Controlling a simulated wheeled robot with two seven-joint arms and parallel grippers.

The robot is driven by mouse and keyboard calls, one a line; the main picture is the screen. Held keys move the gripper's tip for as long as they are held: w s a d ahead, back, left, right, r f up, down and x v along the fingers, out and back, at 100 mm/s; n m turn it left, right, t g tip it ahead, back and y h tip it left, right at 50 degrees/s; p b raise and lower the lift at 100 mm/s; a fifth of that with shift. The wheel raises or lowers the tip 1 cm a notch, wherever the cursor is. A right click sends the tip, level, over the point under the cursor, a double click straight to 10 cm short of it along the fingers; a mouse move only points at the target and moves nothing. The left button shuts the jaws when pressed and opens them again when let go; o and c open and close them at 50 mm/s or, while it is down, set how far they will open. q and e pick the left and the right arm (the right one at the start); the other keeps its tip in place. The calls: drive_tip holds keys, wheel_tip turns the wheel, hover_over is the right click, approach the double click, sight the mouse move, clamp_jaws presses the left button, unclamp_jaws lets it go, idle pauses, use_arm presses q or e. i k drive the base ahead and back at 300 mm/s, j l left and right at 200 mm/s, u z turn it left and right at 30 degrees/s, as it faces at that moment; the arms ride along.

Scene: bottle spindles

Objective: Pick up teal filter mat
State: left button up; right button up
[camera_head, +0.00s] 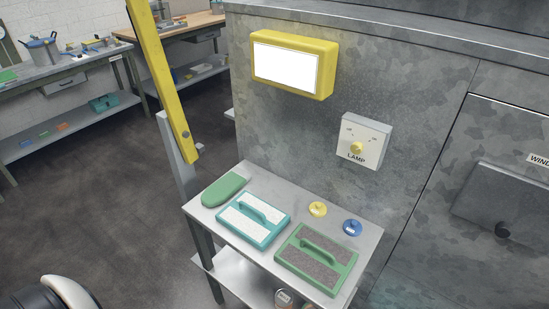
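The teal filter mat (253,221) lies flat on the small metal side table (216,251). It has a teal frame, white panels and a raised teal handle across its middle. It sits between a green pad on its left and a green-framed mat on its right, apart from both. Neither gripper's fingers show. A white and black rounded part at the bottom left corner seems to be my own arm, well away from the mat.
A green-framed mat with grey panels (318,257), a green pad (224,189), a yellow knob (318,209) and a blue knob (352,227) share the table. A yellow bar (160,75) rises behind its left side. The grey metal wall with a LAMP switch (363,140) stands behind. Floor at left is clear.

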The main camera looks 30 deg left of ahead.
sight(255, 221)
drive_tip(key=u, duration=1.1)
